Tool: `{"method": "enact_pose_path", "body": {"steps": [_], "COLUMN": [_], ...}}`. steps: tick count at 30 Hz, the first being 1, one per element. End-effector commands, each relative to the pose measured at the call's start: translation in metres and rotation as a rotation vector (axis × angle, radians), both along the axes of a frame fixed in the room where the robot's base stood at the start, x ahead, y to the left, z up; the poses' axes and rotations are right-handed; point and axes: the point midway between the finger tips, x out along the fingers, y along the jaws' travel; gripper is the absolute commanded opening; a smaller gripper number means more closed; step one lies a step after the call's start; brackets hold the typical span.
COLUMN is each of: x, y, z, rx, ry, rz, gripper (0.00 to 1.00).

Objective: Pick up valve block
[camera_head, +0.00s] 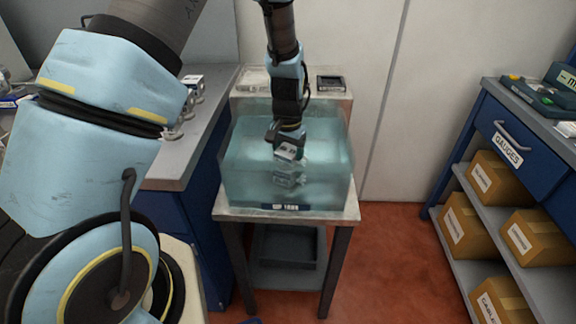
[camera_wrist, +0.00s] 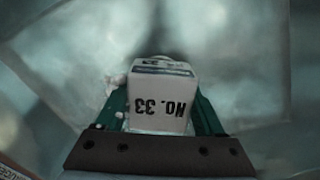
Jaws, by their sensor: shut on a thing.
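In the head view my gripper (camera_head: 288,146) points down into a clear, teal-tinted tank (camera_head: 245,185) on a small stand. The block (camera_head: 289,152) shows at the fingertips, inside the tank's outline. A blurred pale shape shows just below it; I cannot tell whether it is a reflection. The block's underside is hidden.
The tank's walls surround my gripper. The stand (camera_head: 228,214) has a lower shelf with a dark tray (camera_head: 285,246). A grey-topped counter (camera_head: 170,175) is at left. A blue bench (camera_head: 500,130) with cardboard boxes (camera_head: 465,225) is at right. Red floor between is clear.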

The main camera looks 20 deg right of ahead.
Motion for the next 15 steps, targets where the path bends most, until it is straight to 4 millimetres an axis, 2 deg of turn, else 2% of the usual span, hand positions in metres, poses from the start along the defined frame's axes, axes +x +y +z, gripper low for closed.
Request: {"method": "enact_pose_path", "body": {"steps": [2,10,15], "x": [-0.0001,-0.0001,-0.0001], "y": [-0.0001,-0.0001,-0.0001], "z": [0.0001,0.0002,0.0002], "rx": [0.0,0.0,0.0], "ry": [0.0,0.0,0.0], "rz": [0.0,0.0,0.0], "gripper": [0.33,0.02,0.0]}}
